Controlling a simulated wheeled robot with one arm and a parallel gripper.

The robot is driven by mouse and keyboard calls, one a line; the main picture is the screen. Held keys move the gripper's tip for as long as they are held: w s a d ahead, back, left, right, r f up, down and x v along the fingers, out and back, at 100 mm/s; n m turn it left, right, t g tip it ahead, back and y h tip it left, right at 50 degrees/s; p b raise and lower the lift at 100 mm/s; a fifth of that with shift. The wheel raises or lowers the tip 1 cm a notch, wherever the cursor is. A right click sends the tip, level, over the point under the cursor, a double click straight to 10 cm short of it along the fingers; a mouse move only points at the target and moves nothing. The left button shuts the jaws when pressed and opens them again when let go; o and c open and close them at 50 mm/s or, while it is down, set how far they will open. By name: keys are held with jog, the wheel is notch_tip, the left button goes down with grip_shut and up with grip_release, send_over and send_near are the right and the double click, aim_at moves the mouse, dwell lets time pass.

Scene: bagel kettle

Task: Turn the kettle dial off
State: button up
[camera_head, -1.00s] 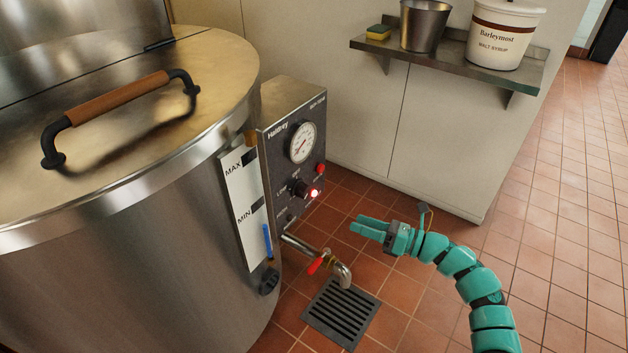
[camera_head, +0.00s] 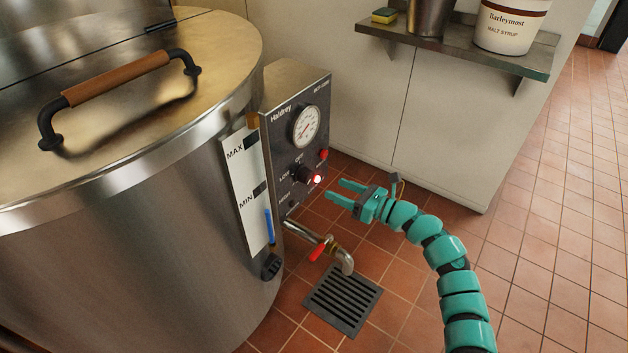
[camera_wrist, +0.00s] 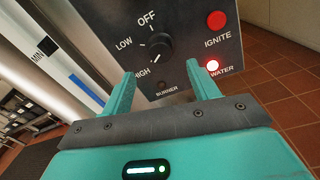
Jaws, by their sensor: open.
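The kettle (camera_head: 130,240) is a large steel drum with a domed lid at the left of the head view. Its control box (camera_head: 285,125) is fixed on its right side. The black dial (camera_wrist: 158,46) is marked OFF, LOW and HIGH in the wrist view; it also shows in the head view (camera_head: 303,174). I cannot tell for sure which mark its pointer faces. My gripper (camera_head: 334,190) is open and empty, a short way in front of the panel, apart from the dial. In the wrist view its fingertips (camera_wrist: 166,82) lie below and to either side of the dial.
A red IGNITE button (camera_wrist: 216,20) and a lit WATER lamp (camera_wrist: 212,66) sit right of the dial. A drain tap with a red lever (camera_head: 319,250) juts out below the box, over a floor grate (camera_head: 342,300). A shelf (camera_head: 450,57) is behind. Tiled floor is free at right.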

aim_at(311, 177)
jog(key=b+x, duration=0.1)
jog(key=x, duration=0.7)
jog(key=shift+w+a, duration=0.2)
jog(key=shift+a, duration=0.05)
jog(key=shift+c, duration=0.4)
jog(key=c, duration=0.9)
